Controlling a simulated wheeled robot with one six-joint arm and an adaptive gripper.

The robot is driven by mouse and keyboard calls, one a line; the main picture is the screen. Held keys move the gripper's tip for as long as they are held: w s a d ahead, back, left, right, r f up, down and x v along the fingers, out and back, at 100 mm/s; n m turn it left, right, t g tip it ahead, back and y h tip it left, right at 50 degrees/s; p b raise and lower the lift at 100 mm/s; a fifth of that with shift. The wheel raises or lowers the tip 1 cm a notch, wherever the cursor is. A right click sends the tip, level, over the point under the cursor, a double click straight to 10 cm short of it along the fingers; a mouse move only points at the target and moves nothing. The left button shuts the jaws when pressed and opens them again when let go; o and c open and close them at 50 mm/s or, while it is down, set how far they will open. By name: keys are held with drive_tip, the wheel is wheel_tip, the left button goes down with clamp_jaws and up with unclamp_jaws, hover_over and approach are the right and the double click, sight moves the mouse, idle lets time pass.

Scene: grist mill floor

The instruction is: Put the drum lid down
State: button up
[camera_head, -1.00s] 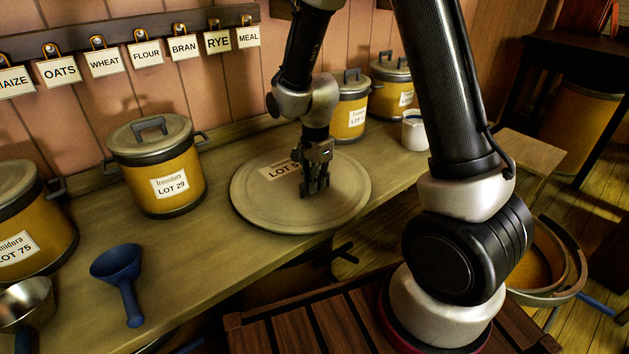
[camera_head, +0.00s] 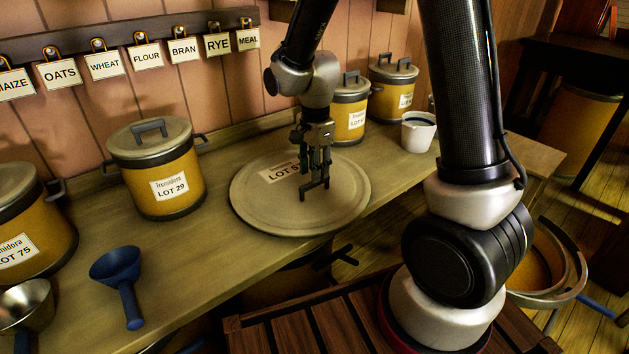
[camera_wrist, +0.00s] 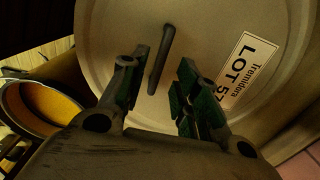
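The drum lid (camera_head: 255,205) is a large round grey-beige disc with a LOT label. It lies flat on the bench, close to its front edge. Its bar handle (camera_head: 316,190) stands up near the middle. My gripper (camera_head: 316,172) is just above the lid, pointing down, with its fingers apart. In the wrist view the two fingers (camera_wrist: 160,88) are open, and the lid (camera_wrist: 110,30) with its handle (camera_wrist: 161,60) shows beyond them. The handle appears free of the fingers. Part of the label is hidden behind a finger.
A lidded LOT 29 pot (camera_head: 155,170) stands left of the lid. Two more lidded pots (camera_head: 350,112) and a white cup (camera_head: 418,132) stand behind and right. A blue funnel (camera_head: 118,275) lies at the front left. An open drum (camera_head: 530,265) stands below, right of my arm.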

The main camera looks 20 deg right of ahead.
drive_tip(key=s+d+r+n+t, duration=0.1)
drive_tip(key=s+d+r+n, duration=0.35)
drive_tip(key=r, duration=0.45)
drive_tip(key=s+d+r+n+t, duration=0.1)
drive_tip(key=s+d+r+n, duration=0.25)
drive_tip(key=s+r, duration=0.35)
drive_tip(key=s+d+r+n+t, duration=0.1)
drive_tip(key=s+d+r+n, duration=0.1)
drive_tip(key=s+n, duration=0.1)
drive_tip(key=s+d+r+n+t, duration=0.1)
drive_tip(key=s+d+r+n, duration=0.1)
drive_tip(key=s, duration=0.4)
drive_tip(key=shift+d+n, duration=0.35)
drive_tip(key=shift+n, duration=0.35)
drive_tip(key=shift+s, duration=0.1)
drive_tip(key=shift+a, duration=0.1)
